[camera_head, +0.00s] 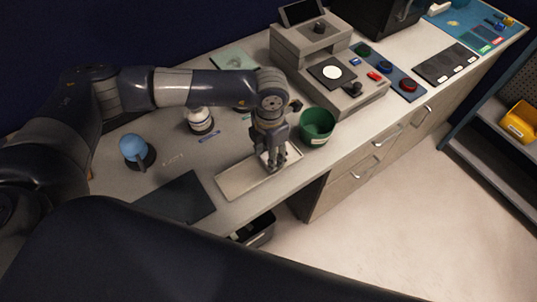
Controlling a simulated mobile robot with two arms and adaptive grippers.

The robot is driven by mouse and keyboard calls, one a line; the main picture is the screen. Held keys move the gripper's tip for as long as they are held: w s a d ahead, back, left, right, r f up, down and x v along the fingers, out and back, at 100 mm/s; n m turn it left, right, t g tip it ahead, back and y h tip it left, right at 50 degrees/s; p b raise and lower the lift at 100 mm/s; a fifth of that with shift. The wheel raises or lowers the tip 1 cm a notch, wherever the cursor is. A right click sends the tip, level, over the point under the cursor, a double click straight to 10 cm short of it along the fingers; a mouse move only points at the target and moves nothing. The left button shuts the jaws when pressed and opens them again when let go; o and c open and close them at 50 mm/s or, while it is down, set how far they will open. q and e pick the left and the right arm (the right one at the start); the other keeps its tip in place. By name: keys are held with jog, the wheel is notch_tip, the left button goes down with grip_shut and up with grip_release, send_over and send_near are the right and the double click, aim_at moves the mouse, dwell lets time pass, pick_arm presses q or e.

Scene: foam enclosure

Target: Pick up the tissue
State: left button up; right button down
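My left gripper (273,163) points down over the right end of a shallow beige tray (236,184) on the bench. A small whitish patch, possibly the tissue (265,157), shows at the fingers. The fingers and wrist cover most of it. I cannot tell whether the fingers are closed on it or only around it. My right gripper is not in view.
A green bowl (317,124) stands close to the right of the gripper. A white jar (200,121) and a blue-topped object (136,149) stand to the left. A dark mat (178,198) lies left of the tray. A grey device (330,78) stands behind.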

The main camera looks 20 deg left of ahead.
pick_arm(q)
jog(key=shift+f, duration=0.35)
jog(key=c, duration=0.4)
jog(key=shift+r, duration=0.1)
jog(key=shift+r+b, duration=0.55)
jog(key=shift+b, duration=0.05)
jog(key=shift+s+d+r+b, duration=0.1)
jog(key=shift+s+r+b, duration=0.1)
jog(key=shift+r+b, duration=0.25)
jog(key=shift+s+r+b, duration=0.15)
jog(key=shift+r+b, duration=0.15)
jog(key=shift+r, duration=0.25)
jog(key=shift+s+d+r+b, duration=0.35)
jog(key=shift+s+b, duration=0.5)
jog(key=shift+s, duration=1.65)
jog(key=shift+s+d+r+b, duration=0.2)
jog(key=shift+s+d+b, duration=0.5)
jog(key=shift+s, duration=1.85)
jog(key=shift+s+d+r+b, duration=0.25)
jog(key=shift+s+b, duration=0.75)
jog(key=shift+s, duration=1.5)
